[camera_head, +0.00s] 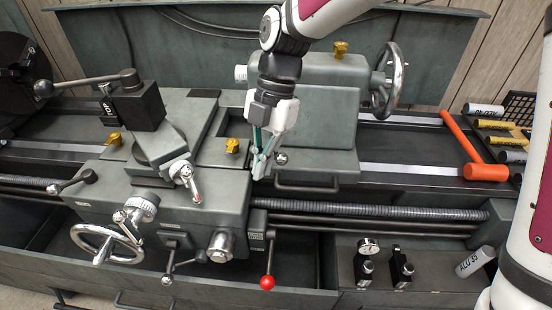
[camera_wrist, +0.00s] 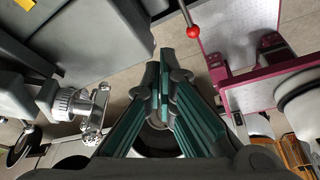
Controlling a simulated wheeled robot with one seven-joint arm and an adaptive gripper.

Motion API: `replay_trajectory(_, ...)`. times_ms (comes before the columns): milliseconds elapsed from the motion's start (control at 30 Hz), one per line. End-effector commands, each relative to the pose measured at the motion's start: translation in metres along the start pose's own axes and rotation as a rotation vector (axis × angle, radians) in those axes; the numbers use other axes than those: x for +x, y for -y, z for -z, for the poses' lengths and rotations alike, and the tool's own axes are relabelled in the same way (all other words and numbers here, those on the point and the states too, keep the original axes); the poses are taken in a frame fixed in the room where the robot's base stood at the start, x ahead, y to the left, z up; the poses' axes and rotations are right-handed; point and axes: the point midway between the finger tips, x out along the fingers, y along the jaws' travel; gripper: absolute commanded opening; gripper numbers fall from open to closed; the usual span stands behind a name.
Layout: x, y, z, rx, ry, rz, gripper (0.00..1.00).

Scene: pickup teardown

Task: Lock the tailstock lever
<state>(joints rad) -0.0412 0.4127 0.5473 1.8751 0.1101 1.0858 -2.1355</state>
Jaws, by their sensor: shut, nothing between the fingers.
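The grey tailstock (camera_head: 318,110) stands at the right of the carriage in the head view, with a silver handwheel (camera_head: 398,75) on its right. A small silver ball (camera_head: 281,157) shows at its front left, just right of my fingertips. It may be the tailstock lever's end; the rest of the lever is hidden or too small to tell. My gripper (camera_head: 258,172) points down in front of the tailstock's left side, its fingers together and empty. In the wrist view the fingers (camera_wrist: 163,70) converge with nothing between them. I cannot tell whether they touch the ball.
The carriage (camera_head: 160,200) with levers and a handwheel is to the left. A red-knobbed lever (camera_head: 267,282) hangs below my gripper and also shows in the wrist view (camera_wrist: 192,31). An orange hammer (camera_head: 470,150) lies at the right, near several labelled cylinders. Gauges (camera_head: 368,250) stand front right.

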Motion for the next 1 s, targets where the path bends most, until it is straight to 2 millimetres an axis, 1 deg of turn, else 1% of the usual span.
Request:
replay_trajectory(33, -0.01, -0.003, 0.003, 0.0, 0.003, -0.005, 0.0)
replay_trajectory(100, -0.027, -0.002, 0.001, 0.002, 0.004, -0.006, 0.0)
replay_trajectory(200, -0.049, -0.001, 0.001, 0.001, 0.003, -0.004, 0.0)
replay_trajectory(300, -0.068, -0.001, 0.001, 0.002, 0.003, -0.004, 0.0)
replay_trajectory(433, -0.086, 0.0, 0.001, 0.0, 0.002, -0.003, 0.0)
replay_trajectory(500, -0.093, 0.0, 0.002, 0.0, 0.001, -0.002, 0.0)
replay_trajectory(633, -0.099, 0.001, 0.002, 0.0, 0.0, -0.001, 0.0)
replay_trajectory(1000, -0.101, 0.002, 0.002, 0.009, 0.004, 0.0, 0.0)
